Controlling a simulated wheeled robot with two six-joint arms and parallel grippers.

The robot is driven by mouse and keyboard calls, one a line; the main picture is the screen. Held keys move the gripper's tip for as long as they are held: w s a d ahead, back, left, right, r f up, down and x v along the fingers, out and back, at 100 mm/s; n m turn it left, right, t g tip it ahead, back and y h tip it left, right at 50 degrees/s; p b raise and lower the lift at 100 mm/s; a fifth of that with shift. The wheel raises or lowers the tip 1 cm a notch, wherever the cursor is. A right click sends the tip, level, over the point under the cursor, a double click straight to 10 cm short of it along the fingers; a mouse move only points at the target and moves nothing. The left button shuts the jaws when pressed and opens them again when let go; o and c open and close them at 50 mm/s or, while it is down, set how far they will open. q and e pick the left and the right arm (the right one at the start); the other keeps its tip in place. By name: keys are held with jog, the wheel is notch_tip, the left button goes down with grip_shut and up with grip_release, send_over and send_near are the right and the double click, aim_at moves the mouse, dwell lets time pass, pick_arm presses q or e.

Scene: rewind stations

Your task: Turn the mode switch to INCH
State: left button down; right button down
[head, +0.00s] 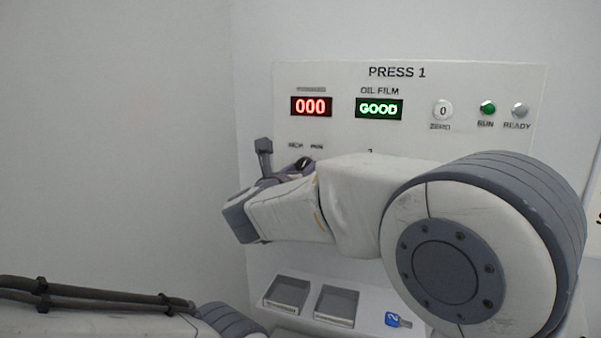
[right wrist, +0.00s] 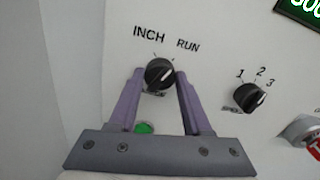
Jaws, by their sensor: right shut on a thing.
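The mode switch is a black round knob (right wrist: 159,74) below the printed words INCH and RUN in the right wrist view. A pale mark on the knob seems to point up and right, toward the RUN side. My right gripper (right wrist: 159,80) has one purple finger on each side of the knob and is shut on it. In the head view the knob (head: 304,163) shows just above my right gripper (head: 287,170), partly hidden by it. My left gripper is out of view.
The PRESS 1 panel (head: 450,75) carries a red 000 display (head: 311,106), a green GOOD display (head: 379,109), and a ZERO button (head: 443,111). A 1-2-3 selector knob (right wrist: 249,97) and a red-and-white control (right wrist: 308,134) are right of the switch. A green button (right wrist: 144,128) is below it.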

jog(key=shift+f+n+b, duration=0.1)
jog(key=shift+n+b, duration=0.6)
jog(key=shift+n, duration=0.5)
jog(key=n, duration=0.2)
jog(key=shift+n+b, duration=0.3)
jog(key=shift+b, duration=0.05)
jog(key=n, duration=0.2)
jog(key=shift+n, duration=0.3)
jog(key=shift+a+n, duration=0.1)
jog(key=shift+n, duration=1.5)
jog(key=shift+c, duration=1.7)
grip_release()
